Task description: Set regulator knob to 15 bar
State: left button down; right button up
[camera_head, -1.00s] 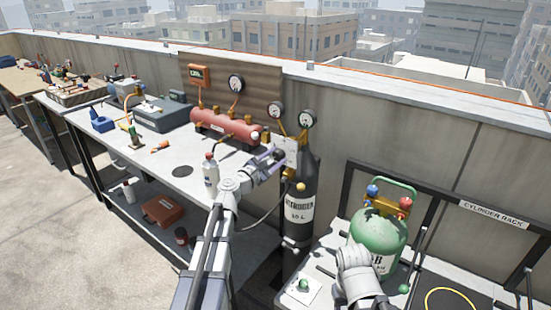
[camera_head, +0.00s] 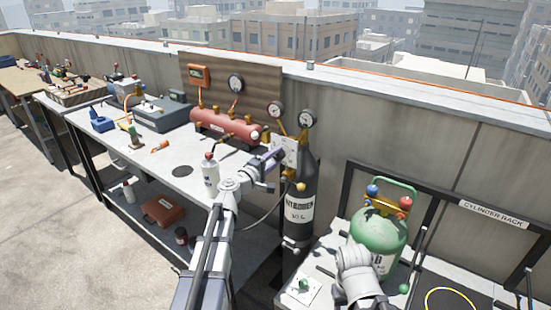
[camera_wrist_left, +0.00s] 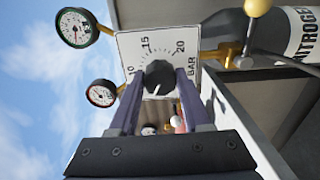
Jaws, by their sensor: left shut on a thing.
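The regulator knob (camera_wrist_left: 159,75) is black and round, in front of a white dial plate (camera_wrist_left: 131,48) marked 10, 15, 20 and BAR. In the wrist view my left gripper (camera_wrist_left: 158,84) has its two purple fingers on either side of the knob, shut on it. I cannot make out the knob's pointer clearly. In the head view the left gripper (camera_head: 273,156) is at the plate (camera_head: 287,150), beside the black nitrogen cylinder (camera_head: 299,210), and hides the knob. Part of my right arm shows at the lower right; its fingers do not show.
Two gauges (camera_head: 275,109) (camera_head: 307,119) stand above the plate. A red manifold tank (camera_head: 226,127) and a white bottle (camera_head: 210,172) are on the bench to the left. A green cylinder (camera_head: 378,239) stands at the right, close to my right arm.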

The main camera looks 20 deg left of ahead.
pick_arm(q)
jog(key=m, duration=0.6)
jog(key=shift+m, duration=0.3)
jog(key=m, duration=0.6)
jog(key=shift+f, duration=0.1)
jog(key=m, duration=0.6)
jog(key=shift+m, duration=0.4)
jog(key=m, duration=0.6)
jog(key=shift+c, duration=1.8)
grip_release()
jog(key=shift+a, duration=0.1)
